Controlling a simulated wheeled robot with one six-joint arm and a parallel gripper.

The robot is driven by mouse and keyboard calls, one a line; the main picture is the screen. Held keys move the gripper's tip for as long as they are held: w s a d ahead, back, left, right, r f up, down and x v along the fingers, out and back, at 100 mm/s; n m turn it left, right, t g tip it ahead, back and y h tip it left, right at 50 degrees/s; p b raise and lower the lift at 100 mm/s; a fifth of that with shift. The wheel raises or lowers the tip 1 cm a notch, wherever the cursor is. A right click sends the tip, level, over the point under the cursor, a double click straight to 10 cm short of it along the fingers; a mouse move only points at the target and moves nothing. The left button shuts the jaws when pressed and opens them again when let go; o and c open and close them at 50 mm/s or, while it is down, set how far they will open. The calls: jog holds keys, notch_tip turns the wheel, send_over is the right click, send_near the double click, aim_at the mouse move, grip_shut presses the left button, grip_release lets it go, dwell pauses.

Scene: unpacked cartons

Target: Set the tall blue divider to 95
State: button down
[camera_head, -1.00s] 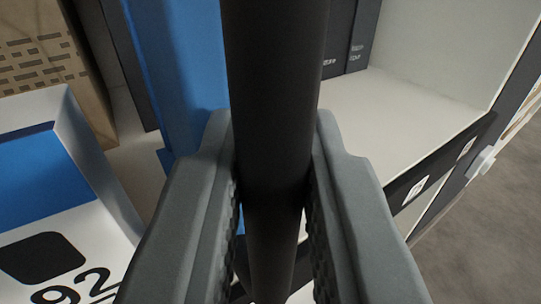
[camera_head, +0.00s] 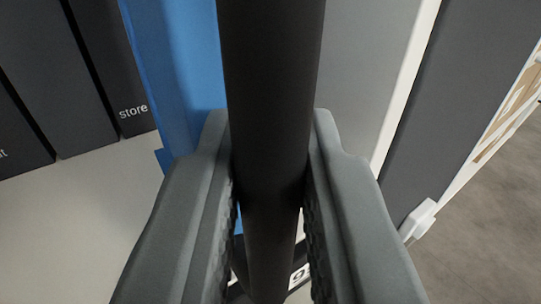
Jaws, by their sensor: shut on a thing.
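The tall blue divider (camera_head: 180,75) stands upright just behind and left of my gripper. A thick dark bar (camera_head: 271,60), which looks like the divider's handle, runs down the middle of the view. My gripper (camera_head: 270,135) is shut on this bar, with one grey finger on each side. The bar and fingers hide where it joins the divider. A small white label (camera_head: 299,276) on the shelf's front edge shows between the fingers. Its number is partly covered; a 9 seems to show, and I cannot read the rest.
Dark upright volumes (camera_head: 60,80), one marked "store", stand at the left. The pale shelf floor (camera_head: 80,220) before them is bare. A grey panel (camera_head: 370,70) and the dark shelf end (camera_head: 460,90) with a white clip (camera_head: 418,220) are close at right.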

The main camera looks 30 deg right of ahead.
jog(key=d, duration=0.5)
jog(key=shift+d+r, duration=0.1)
jog(key=shift+d, duration=0.05)
jog(key=c, duration=1.7)
grip_release()
jog(key=shift+d, duration=0.15)
jog(key=v, duration=1.7)
jog(key=shift+s, duration=0.2)
